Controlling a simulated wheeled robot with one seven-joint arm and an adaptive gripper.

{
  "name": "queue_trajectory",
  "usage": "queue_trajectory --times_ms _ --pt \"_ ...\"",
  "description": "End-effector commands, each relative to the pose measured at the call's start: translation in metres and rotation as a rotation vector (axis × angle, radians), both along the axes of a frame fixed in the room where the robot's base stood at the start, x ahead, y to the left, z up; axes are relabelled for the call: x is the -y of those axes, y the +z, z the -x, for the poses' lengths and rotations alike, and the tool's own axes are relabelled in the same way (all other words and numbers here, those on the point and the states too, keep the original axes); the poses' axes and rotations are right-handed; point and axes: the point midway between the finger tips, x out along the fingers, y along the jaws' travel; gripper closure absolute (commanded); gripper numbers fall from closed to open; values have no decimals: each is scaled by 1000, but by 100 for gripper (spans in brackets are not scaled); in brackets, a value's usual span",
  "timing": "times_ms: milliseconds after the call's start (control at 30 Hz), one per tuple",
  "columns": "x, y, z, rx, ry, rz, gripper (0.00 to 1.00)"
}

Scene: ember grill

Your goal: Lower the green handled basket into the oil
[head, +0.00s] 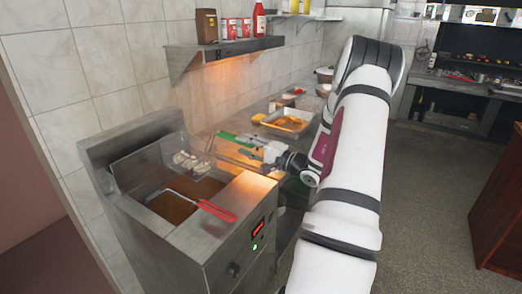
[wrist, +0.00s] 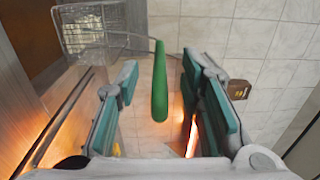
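The green handled basket (head: 188,150) is a wire basket with pale pieces in it. It hangs raised above the back part of the fryer's oil well. Its green handle (head: 232,138) points right toward my gripper (head: 256,148). In the wrist view the wire basket (wrist: 100,28) is at the upper left and the green handle (wrist: 160,90) reaches down between my two finger pads. The pads are wide apart, with visible gaps on both sides of the handle. The brown oil (head: 173,207) shows in the front part of the well.
A second basket with a red handle (head: 217,211) sits low in the front of the fryer (head: 200,245). A tray of food (head: 286,123) stands on the counter behind. A wall shelf (head: 225,50) with bottles and tins is above. Open floor lies to the right.

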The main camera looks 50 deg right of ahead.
Motion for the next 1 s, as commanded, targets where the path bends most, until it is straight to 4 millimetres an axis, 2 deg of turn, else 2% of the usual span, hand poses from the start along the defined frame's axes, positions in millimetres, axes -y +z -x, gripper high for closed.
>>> queue_trajectory --times_ms 100,300,700,867,1000 --pt "-2 2 -19 1 2 -1 65" --pt "-3 2 -39 0 0 0 65" --pt "-3 2 -45 -1 0 0 65" --pt "-3 2 -44 -1 0 0 100" --pt "-3 2 -44 -1 0 0 100"
